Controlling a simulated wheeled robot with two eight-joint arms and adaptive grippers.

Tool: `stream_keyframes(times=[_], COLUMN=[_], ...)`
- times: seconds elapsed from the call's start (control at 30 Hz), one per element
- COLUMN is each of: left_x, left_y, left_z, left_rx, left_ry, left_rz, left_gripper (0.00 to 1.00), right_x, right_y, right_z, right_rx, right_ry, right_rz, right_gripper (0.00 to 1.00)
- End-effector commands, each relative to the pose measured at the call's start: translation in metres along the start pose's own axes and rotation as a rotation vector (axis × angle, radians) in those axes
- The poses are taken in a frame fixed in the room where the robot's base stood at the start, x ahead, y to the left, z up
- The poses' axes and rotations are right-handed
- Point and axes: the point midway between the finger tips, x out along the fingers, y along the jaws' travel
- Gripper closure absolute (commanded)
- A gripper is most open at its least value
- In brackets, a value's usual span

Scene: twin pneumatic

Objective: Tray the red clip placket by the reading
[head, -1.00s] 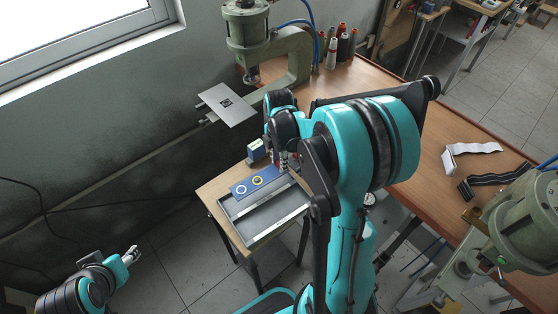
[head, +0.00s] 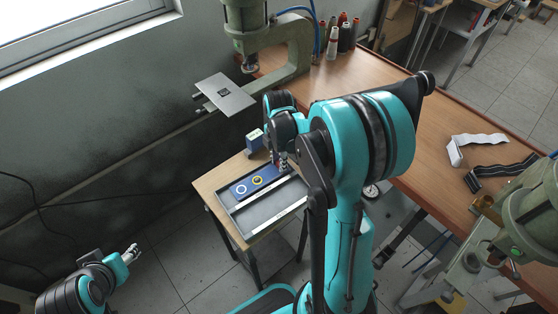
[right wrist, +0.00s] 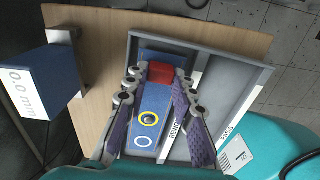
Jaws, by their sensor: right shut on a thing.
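The placket is a blue strip (right wrist: 152,97) with a white ring, a yellow ring and a red clip (right wrist: 163,73) at its far end. My right gripper (right wrist: 160,78) is shut on it at the clip end, one finger on each side. The strip also shows in the head view (head: 247,186), in or just over the far compartment of the grey tray (head: 240,229); I cannot tell whether it touches the floor. A gauge box (right wrist: 48,84) beside the tray reads "0.0 mm". My left gripper (head: 132,253) is empty at lower left; its jaw opening is unclear.
The tray stands on a small wooden table (head: 210,180); its label strips seem to read "REWORK" (right wrist: 178,122) and "PASS" (right wrist: 224,128). A green press (head: 285,42), thread spools (head: 345,37) and a large bench (head: 415,150) stand around. The "PASS" compartment looks empty.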

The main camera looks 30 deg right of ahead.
Motion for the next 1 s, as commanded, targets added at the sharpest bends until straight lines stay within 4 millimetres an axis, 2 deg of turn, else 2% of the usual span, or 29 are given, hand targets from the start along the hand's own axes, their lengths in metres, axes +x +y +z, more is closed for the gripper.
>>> stream_keyframes(times=[0.8,0.83,0.9,1.0], left_x=[0.0058,0.0056,0.0053,0.0053], left_y=[0.0000,0.0000,0.0000,0.0000], left_z=[0.0041,0.0040,0.0038,0.0038], left_rx=[0.000,0.000,0.000,0.000], left_ry=[0.000,0.000,0.000,0.000], left_rz=[0.000,0.000,0.000,0.000], left_gripper=[0.51,0.51,0.51,0.51], right_x=[0.0082,0.0079,0.0076,0.0075], right_y=[0.0000,0.0000,0.0000,0.0000], right_z=[0.0000,0.0000,0.0000,0.0000], right_rx=[0.000,0.000,0.000,0.000], right_ry=[0.000,0.000,0.000,0.000], right_rz=[0.000,0.000,0.000,0.000], right_gripper=[1.00,0.70,0.51,0.51])
